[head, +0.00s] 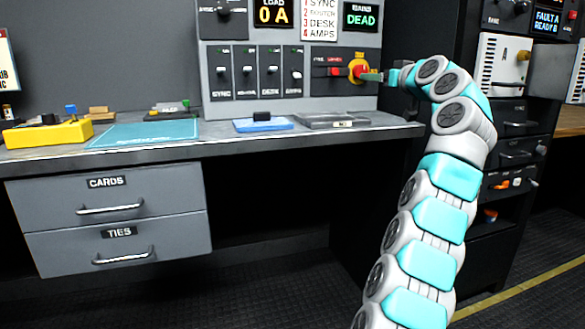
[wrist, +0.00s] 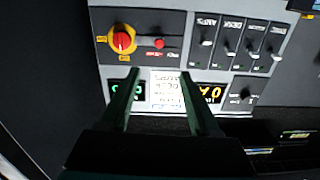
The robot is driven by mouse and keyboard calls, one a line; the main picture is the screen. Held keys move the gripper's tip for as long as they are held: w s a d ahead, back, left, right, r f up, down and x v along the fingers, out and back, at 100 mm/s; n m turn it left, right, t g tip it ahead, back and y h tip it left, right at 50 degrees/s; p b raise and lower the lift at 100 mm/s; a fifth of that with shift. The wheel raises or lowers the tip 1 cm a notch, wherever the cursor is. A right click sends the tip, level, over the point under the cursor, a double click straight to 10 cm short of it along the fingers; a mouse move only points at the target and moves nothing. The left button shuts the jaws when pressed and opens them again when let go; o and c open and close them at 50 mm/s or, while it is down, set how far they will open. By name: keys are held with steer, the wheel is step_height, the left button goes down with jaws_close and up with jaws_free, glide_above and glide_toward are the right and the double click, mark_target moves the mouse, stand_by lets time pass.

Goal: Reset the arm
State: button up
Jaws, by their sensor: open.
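My arm rises from the lower right in the head view and bends left toward the grey control panel (head: 222,106). My gripper (head: 374,76) is at the panel's right side, close by a red rotary knob on a yellow plate (head: 358,68). I cannot tell from the head view whether it touches the knob. In the wrist view, which shows the panel upside down, my gripper (wrist: 158,76) has its two dark fingers apart with nothing between them. There the red knob (wrist: 122,39) is left of the fingers, and a white label card (wrist: 167,91) shows behind them.
Several toggle switches (head: 258,71) and displays, one reading DEAD (head: 361,17), are on the panel. The desk (head: 60,152) holds a yellow box (head: 48,133), a teal mat (head: 145,134) and a blue tray (head: 264,125). Drawers (head: 110,216) are below. A black rack (head: 515,130) stands right.

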steer(key=s+a+f+g+y+p, duration=0.1)
steer(key=s+a+f+g, duration=0.25)
steer(key=a, duration=0.25)
steer(key=s+a+f+g+y, duration=0.2)
steer(key=s+a+f+g, duration=0.15)
steer(key=a, duration=0.25)
steer(key=s+a+f+g+h, duration=0.1)
steer(key=s+a+f, duration=0.15)
steer(key=s, duration=0.25)
steer(key=s+a+f+g+p, duration=0.1)
steer(key=s+a+f+g, duration=0.1)
steer(key=s+f, duration=0.25)
steer(key=s+a+f+g+h, duration=0.1)
steer(key=s+a+f, duration=0.15)
steer(key=s, duration=0.25)
steer(key=s+d+f+m+g+h, duration=0.1)
steer(key=s+d+f, duration=0.3)
steer(key=s+f, duration=0.4)
steer(key=s+d+f+m+g+h+p, duration=0.1)
steer(key=s+d+f+g+h, duration=0.2)
steer(key=s+f, duration=0.6)
steer(key=s+d+f+m+g+h+p, duration=0.1)
steer(key=s+f, duration=0.7)
steer(key=s, duration=1.5)
steer(key=d+g+h, duration=0.1)
steer(key=d+g, duration=0.1)
steer(key=d, duration=0.1)
steer(key=shift+s+d+f+g+h, duration=0.15)
steer(key=shift+s+d+g+h, duration=0.15)
steer(key=shift+d+h, duration=0.1)
